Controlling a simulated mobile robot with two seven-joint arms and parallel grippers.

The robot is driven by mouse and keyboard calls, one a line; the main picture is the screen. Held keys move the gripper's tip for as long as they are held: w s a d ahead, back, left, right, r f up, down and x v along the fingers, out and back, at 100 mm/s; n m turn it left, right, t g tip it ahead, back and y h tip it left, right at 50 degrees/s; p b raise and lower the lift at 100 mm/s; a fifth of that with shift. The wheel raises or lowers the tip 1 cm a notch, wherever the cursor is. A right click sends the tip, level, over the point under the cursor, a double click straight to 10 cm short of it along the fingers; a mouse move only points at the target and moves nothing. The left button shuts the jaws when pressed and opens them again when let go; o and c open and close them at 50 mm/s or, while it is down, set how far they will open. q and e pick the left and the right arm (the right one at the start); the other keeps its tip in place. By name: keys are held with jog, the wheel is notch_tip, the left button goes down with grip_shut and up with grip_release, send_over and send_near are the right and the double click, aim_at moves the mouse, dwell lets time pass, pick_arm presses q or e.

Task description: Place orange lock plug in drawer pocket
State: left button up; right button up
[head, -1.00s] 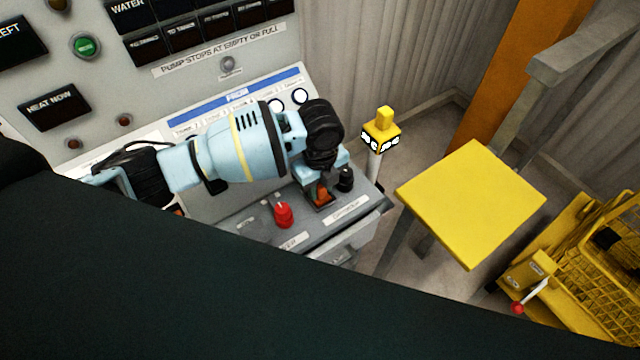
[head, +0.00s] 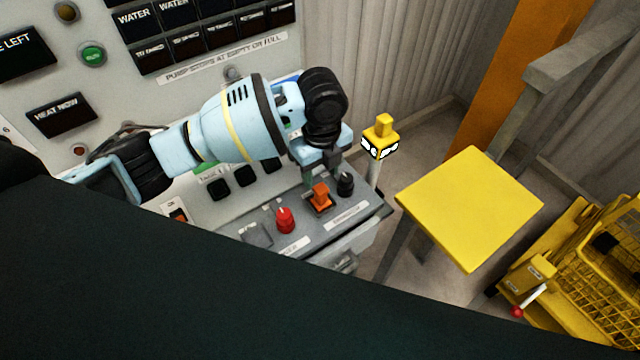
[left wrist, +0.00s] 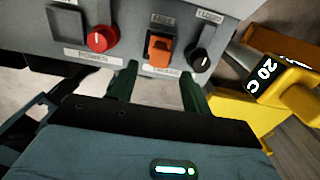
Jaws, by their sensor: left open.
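The orange lock plug (head: 321,193) sits upright in a dark square socket on the sloping console, between a red knob (head: 285,220) and a black knob (head: 345,184). It also shows in the left wrist view (left wrist: 160,50). My left gripper (head: 322,174) is open just above and behind the plug. In the left wrist view its two green fingers (left wrist: 152,85) are apart, with the plug ahead of the gap and not between them. The drawer (head: 345,262) is at the console's front below the plug; its pocket is hidden. My right gripper is out of view.
A yellow-topped stool or stand (head: 470,208) is right of the console. A yellow post cap (head: 380,137) rises close to the console's right corner. A yellow basket (head: 590,265) lies at far right. My dark body covers the lower left.

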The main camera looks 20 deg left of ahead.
aim_at(321, 188)
pick_arm(q)
jog(key=shift+r, duration=2.2)
jog(key=shift+o, duration=0.4)
